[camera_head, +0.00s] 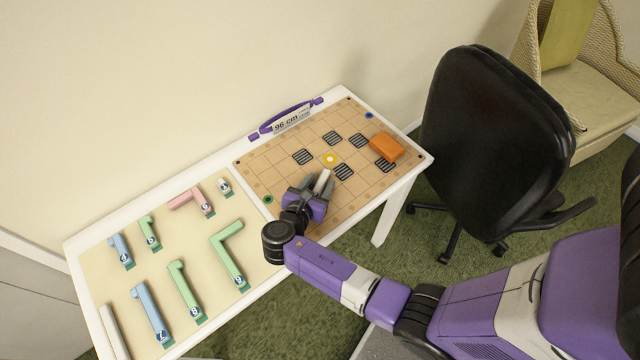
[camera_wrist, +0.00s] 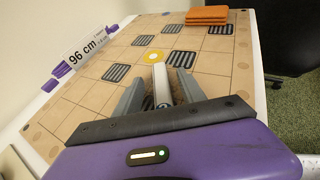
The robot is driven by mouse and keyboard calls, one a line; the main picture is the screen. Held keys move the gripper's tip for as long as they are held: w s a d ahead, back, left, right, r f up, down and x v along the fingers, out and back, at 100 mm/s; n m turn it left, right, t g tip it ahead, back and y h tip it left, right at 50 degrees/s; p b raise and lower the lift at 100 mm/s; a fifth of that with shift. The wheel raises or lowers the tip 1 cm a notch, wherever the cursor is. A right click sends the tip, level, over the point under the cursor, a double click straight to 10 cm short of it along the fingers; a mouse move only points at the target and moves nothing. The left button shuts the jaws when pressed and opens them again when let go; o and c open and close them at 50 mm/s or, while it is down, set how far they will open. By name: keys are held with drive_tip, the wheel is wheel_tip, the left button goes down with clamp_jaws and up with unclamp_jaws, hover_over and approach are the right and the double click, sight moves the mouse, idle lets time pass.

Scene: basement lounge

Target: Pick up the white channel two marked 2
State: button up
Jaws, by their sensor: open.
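A short white channel (camera_head: 322,180) lies on the tan grid board (camera_head: 285,206), and it also shows in the wrist view (camera_wrist: 160,82). A small round mark sits at its near end, but I cannot read it clearly. My gripper (camera_head: 318,183) is open over the board, with its fingers on either side of the white channel. In the wrist view my gripper (camera_wrist: 160,88) has a finger to the left and a finger to the right of the channel, with gaps showing. The channel's near end is partly hidden by the gripper body.
An orange block (camera_head: 386,147) sits at the board's right. A yellow disc (camera_head: 330,159) and several striped squares mark the board. A 96 cm sign (camera_head: 291,121) stands at the back. Coloured channels, including a green one (camera_head: 228,255), lie left. A black chair (camera_head: 497,140) stands right.

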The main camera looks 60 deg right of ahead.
drive_tip(key=shift+c, duration=0.5)
clamp_jaws()
